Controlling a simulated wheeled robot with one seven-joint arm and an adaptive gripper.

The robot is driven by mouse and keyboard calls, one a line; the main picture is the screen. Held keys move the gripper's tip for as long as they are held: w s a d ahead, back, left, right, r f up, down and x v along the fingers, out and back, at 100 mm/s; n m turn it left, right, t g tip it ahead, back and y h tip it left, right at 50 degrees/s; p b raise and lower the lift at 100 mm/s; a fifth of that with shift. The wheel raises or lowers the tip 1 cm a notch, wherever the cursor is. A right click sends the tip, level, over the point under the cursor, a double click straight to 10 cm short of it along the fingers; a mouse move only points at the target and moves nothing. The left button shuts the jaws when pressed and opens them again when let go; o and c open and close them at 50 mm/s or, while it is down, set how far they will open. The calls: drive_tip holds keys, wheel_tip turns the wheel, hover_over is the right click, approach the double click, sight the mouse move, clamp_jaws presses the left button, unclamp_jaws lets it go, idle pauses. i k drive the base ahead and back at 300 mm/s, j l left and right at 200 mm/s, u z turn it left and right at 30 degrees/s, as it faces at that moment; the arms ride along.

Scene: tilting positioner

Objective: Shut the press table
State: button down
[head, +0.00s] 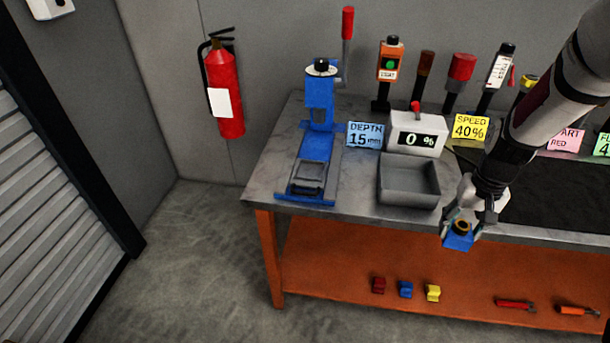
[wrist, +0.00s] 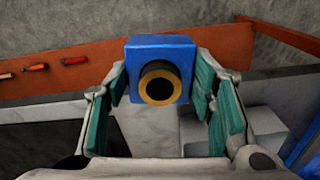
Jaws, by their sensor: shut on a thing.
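A blue press (head: 319,112) with a red-handled lever (head: 347,24) stands at the left end of the bench. Its table (head: 308,181), a grey frame on a blue base, lies low at the front of the press; I cannot tell whether it is open or shut. My gripper (head: 461,228) is over the bench's front edge, right of the press and apart from it. It is shut on a blue block (wrist: 160,52) with a black and gold round part on one face. In the wrist view, the teal-padded fingers (wrist: 160,95) hold the block from both sides.
A grey open tray (head: 408,197) and a white box reading 0 % (head: 417,137) stand between press and gripper. Cards read DEPTH 15 (head: 364,135) and SPEED 40% (head: 470,127). Several tools line the back. An orange shelf (head: 340,262) below holds small blocks. Floor at left is clear.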

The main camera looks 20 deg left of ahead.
sight(308, 177)
drive_tip(key=l+u, duration=0.15)
drive_tip(key=u, duration=0.3)
drive_tip(key=l+u, duration=0.15)
drive_tip(key=u, duration=0.3)
drive_tip(key=l+u, duration=0.15)
drive_tip(key=u, duration=0.3)
